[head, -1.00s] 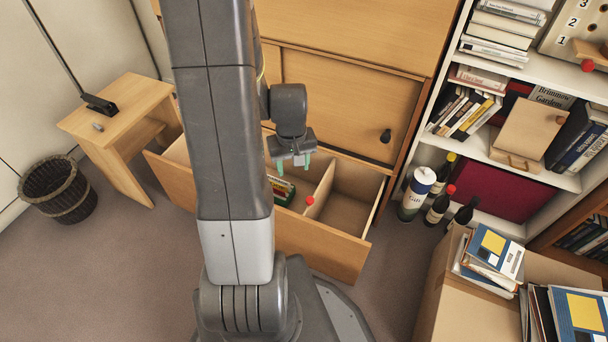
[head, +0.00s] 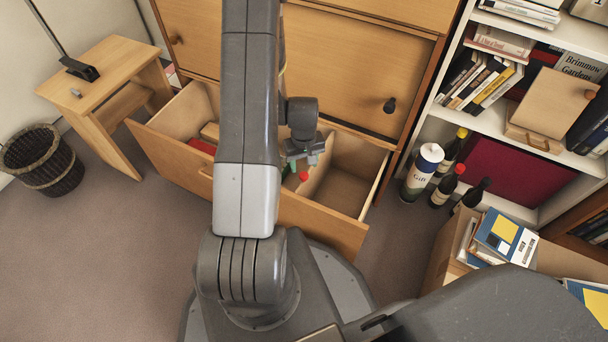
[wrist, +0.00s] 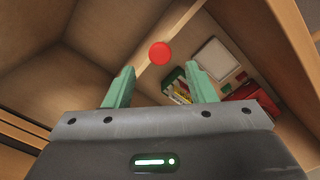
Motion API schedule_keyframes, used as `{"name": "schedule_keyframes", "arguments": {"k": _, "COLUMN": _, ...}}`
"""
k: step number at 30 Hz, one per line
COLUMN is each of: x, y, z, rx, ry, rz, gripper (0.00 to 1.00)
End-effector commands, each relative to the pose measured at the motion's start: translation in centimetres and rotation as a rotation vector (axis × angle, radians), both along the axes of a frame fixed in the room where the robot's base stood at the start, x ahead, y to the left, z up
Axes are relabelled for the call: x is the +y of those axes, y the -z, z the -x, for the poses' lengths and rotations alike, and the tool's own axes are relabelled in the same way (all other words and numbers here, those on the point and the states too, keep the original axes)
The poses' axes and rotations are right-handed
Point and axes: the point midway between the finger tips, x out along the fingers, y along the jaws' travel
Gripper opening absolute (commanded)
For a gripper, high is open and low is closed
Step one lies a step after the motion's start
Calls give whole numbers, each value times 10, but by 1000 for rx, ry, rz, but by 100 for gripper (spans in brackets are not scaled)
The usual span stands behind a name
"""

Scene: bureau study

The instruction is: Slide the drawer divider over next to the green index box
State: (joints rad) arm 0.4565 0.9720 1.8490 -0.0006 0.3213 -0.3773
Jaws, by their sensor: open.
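The drawer divider (wrist: 179,22) is a thin wooden board standing upright across the open drawer (head: 318,220), with a round red knob (wrist: 160,53) on it; the knob also shows in the head view (head: 303,177). My gripper (wrist: 160,88) is open and empty, its two green fingers spread on either side of the knob's line in the wrist view. The green index box (wrist: 174,88) lies to the right of the divider there, partly behind the right finger. It appears apart from the divider. In the head view my arm and gripper hide most of the box.
In the wrist view a red item (wrist: 240,91) and a white-topped box (wrist: 214,58) lie in the drawer beyond the green box. The compartment on the divider's other side (head: 345,190) is empty. Bottles (head: 441,186) stand right of the drawer.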

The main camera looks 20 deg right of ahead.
Motion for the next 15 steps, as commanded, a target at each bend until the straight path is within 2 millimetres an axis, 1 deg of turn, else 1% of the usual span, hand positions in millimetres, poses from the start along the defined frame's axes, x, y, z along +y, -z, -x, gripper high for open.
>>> {"name": "schedule_keyframes", "arguments": {"k": 1, "x": 0, "y": 15, "z": 0, "rx": 2, "ry": 0, "rz": -1, "gripper": 50}}
{"name": "schedule_keyframes", "arguments": {"k": 3, "x": 0, "y": 27, "z": 1, "rx": 3, "ry": 0, "rz": -1, "gripper": 50}}
{"name": "schedule_keyframes", "arguments": {"k": 6, "x": 0, "y": 40, "z": 0, "rx": 1, "ry": 0, "rz": 0, "gripper": 50}}
{"name": "schedule_keyframes", "arguments": {"k": 10, "x": 0, "y": 49, "z": 0, "rx": 0, "ry": 0, "rz": 0, "gripper": 50}}
{"name": "schedule_keyframes", "arguments": {"k": 15, "x": 0, "y": 53, "z": 0, "rx": -1, "ry": 0, "rz": 1, "gripper": 50}}
